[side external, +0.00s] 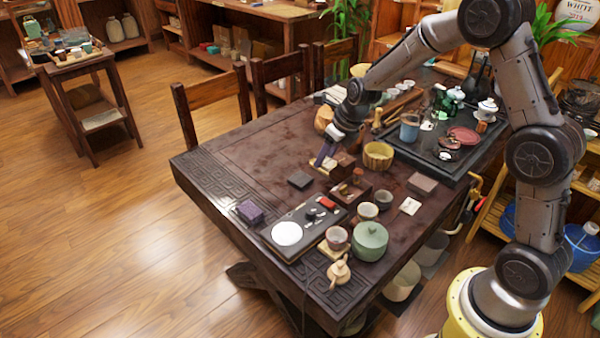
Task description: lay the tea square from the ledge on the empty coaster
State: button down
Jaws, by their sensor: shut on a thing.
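My gripper (325,156) is low over the middle of the dark table, its fingers pointing down. It is shut on a small dark piece that I take for the tea square; at this size it barely stands out from the fingers. A pale coaster (320,169) lies just below the fingertips, partly hidden; I cannot tell whether the piece touches it. Other flat squares lie nearby: a dark grey one (300,180), a brown one (422,183) and a pale one (410,206) with a small mark on it. I cannot clearly make out the ledge.
A brown block (343,162) and an open wooden box (350,191) stand close right of my gripper. A yellow ribbed bowl (378,156), a green lidded jar (369,241), small cups and a black scale (300,228) surround it. The table's left part is clear except a purple stack (250,212).

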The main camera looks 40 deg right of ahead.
send_near(296, 176)
jog(key=shift+w+f, duration=1.1)
jog(key=shift+w, duration=0.05)
jog(key=shift+w+f, duration=0.1)
jog(key=shift+f, duration=1.55)
jog(key=shift+f, duration=0.2)
jog(key=shift+c, duration=1.8)
grip_release()
jog(key=shift+r, duration=0.15)
jog(key=v, duration=1.2)
jog(key=shift+r, duration=0.2)
